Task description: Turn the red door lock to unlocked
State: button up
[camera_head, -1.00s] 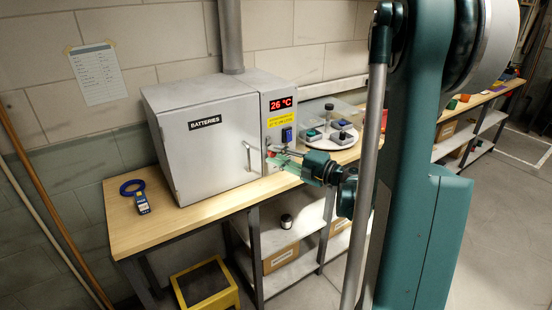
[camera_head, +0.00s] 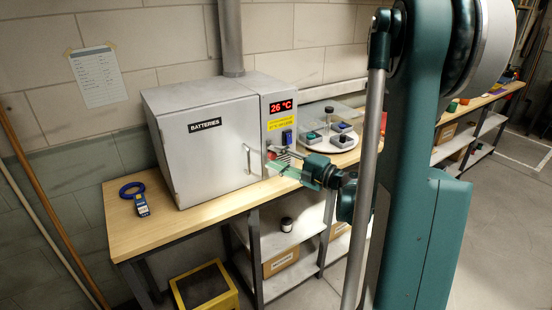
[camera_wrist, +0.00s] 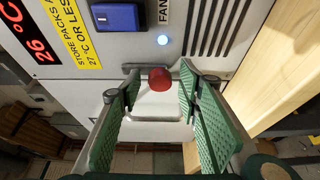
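The red door lock (camera_wrist: 159,79) is a small rounded red knob on the grey front panel of the battery cabinet, below a lit blue-white light. In the wrist view it shows between the far ends of my gripper's two green-padded fingers (camera_wrist: 151,92). The fingers are spread apart, with visible room on both sides of the knob. I cannot tell how deep between them it sits. In the head view my gripper (camera_head: 281,161) is at the cabinet's right front and largely hides the lock. The cabinet door (camera_head: 215,150), labelled BATTERIES, looks shut.
A blue switch (camera_wrist: 115,17) and a vent (camera_wrist: 213,25) are on the panel near the lock. A door handle (camera_head: 249,158) stands out left of my gripper. A round white tray (camera_head: 332,143) with small items is to the right.

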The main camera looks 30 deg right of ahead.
jog(key=shift+s, duration=0.1)
jog(key=v, duration=1.1)
jog(key=shift+s+d, duration=0.15)
jog(key=shift+s, duration=0.25)
dwell(0.5)
jog(key=w+a+r+m+t+h+p, duration=0.1)
jog(key=w+a+r+m+h, duration=0.15)
jog(key=r+m+h, duration=0.65)
jog(key=w+a+r+m+t+h, duration=0.3)
jog(key=r+m, duration=0.4)
jog(key=r, duration=0.6)
jog(key=s+a+f+m+g+y+p, duration=0.1)
jog(key=s+a+f+m+g+y, duration=0.1)
jog(key=s+a+f+g, duration=0.4)
jog(key=s+a+f+m+g+y, duration=0.3)
jog(key=s+a+f+g, duration=0.4)
jog(key=s+a+f, duration=0.7)
jog(key=s+a+m, duration=0.1)
jog(key=s+a, duration=0.4)
jog(key=a, duration=0.2)
jog(key=shift+a+f+g+p, duration=0.25)
jog(key=shift+g+p, duration=0.05)
jog(key=shift+p, duration=0.1)
